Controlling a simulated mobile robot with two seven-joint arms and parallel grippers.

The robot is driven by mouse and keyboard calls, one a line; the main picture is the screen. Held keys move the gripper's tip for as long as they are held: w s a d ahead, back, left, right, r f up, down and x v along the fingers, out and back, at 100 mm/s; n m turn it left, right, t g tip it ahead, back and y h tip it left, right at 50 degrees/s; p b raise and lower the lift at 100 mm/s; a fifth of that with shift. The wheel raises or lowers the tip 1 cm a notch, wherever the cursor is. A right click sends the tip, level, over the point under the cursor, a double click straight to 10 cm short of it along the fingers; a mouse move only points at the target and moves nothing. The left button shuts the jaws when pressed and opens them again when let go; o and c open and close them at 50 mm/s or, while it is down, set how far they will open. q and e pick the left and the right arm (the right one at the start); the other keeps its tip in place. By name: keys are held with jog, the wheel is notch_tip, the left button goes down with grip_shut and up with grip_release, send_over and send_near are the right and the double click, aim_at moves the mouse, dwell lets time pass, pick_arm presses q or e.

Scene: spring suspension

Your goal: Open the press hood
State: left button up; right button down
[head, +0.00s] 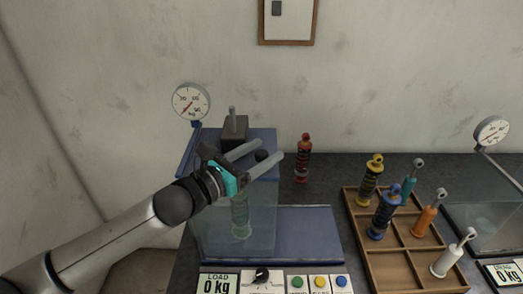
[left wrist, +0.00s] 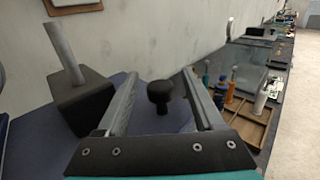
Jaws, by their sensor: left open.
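The press (head: 300,222) has a blue base and a clear hood (head: 262,220) that appears closed, with a pale spring (head: 240,212) standing inside. A black round knob (left wrist: 159,92) stands on the press's blue top; it also shows in the head view (head: 262,156). My left gripper (head: 269,150) is open over the top, and the knob shows between its two fingers. In the left wrist view the fingers lie apart on either side of the knob, with gaps; whether they are level with it, I cannot tell. My right gripper is not in view.
A dark block with a metal rod (head: 234,128) stands behind my left gripper. A round gauge (head: 191,101) is at the back left. A red shock absorber (head: 303,158) stands right of the press. A wooden tray (head: 387,268) holds several more. Buttons line the front.

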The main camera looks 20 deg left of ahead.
pick_arm(q)
grip_shut()
dwell(0.6)
dwell(0.9)
